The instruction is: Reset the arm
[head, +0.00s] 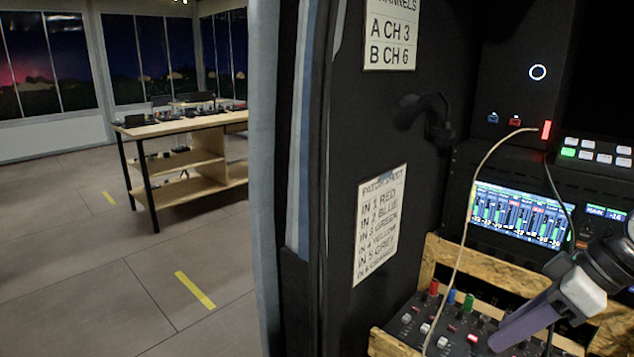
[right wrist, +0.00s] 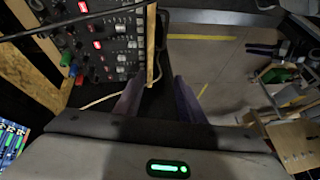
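My right arm comes in from the right edge of the head view, and its gripper (head: 500,340) with purple-grey fingers points down and left over the front of the mixer panel (head: 430,325). In the right wrist view the two fingers stand apart with a gap between them, so the gripper (right wrist: 156,90) is open, and I see nothing held in it. The mixer panel (right wrist: 112,48) with its knobs and lit buttons shows at the upper left there. A pale cable (right wrist: 100,101) runs close by the fingers. My left gripper is not in view.
A rack screen (head: 508,215) and a wooden frame (head: 440,250) stand close to the right arm. A patch sheet (head: 380,225) is on the dark wall. A pale cable (head: 470,215) hangs over the panel. A wooden table (head: 180,125) stands beyond the doorway, with open floor (head: 110,270) before it.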

